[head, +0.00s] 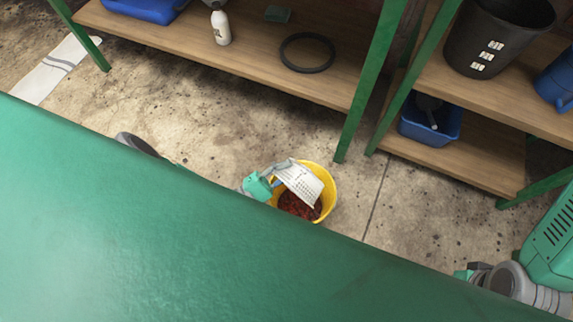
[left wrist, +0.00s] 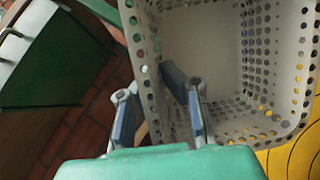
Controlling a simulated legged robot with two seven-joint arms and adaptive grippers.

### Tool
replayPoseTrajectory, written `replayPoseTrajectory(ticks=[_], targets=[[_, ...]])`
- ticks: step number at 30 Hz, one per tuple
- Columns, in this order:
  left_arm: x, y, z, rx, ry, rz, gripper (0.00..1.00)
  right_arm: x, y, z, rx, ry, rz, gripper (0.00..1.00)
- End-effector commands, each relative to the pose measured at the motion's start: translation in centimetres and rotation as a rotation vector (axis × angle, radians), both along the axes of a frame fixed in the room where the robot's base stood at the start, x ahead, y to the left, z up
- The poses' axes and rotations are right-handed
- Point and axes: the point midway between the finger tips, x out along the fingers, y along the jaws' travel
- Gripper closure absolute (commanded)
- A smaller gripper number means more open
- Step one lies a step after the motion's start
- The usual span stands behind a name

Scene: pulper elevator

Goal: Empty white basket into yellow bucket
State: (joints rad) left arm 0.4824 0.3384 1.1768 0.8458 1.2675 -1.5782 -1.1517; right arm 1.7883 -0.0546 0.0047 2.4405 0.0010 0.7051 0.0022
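The white perforated basket (head: 304,181) is tilted over the yellow bucket (head: 332,187) on the floor. Dark red contents (head: 297,206) show in the bucket below the basket. My left gripper (head: 276,176) is at the basket's upper left edge. In the left wrist view, the two fingers of my left gripper (left wrist: 157,110) stand on either side of the wall of the basket (left wrist: 205,45), which looks empty inside. The yellow bucket (left wrist: 292,158) shows beneath it at the lower right. Part of my right arm is at the head view's lower right edge; its gripper does not show.
A large green surface (head: 130,230) fills the lower left and hides the floor below it. Green-framed wooden shelves (head: 240,55) stand behind, with a black bucket (head: 497,35) and blue bin (head: 432,125) at right. Concrete floor (head: 215,120) between is clear.

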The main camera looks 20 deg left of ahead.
Motion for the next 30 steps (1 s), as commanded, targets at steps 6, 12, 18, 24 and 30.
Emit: replayPoseTrajectory(ticks=[6,12,18,24,30], targets=[[0.4,-0.1,1.6,0.047,0.133,0.001,1.0,0.1,0.0,4.0,0.0,-0.001,0.0,0.0],[0.8,-0.2,2.1,0.09,0.248,0.001,1.0,0.1,0.0,6.8,0.0,-0.001,0.0,0.0],[1.1,-0.4,2.7,0.132,0.364,0.0,1.0,0.1,0.0,9.6,0.0,-0.001,0.0,0.0],[1.4,-0.5,3.1,0.167,0.467,0.001,1.0,0.1,0.0,11.9,0.0,-0.001,0.0,0.0],[1.5,-0.5,2.9,0.181,0.506,0.0,1.0,0.1,0.0,12.5,0.0,-0.001,0.0,0.0]])
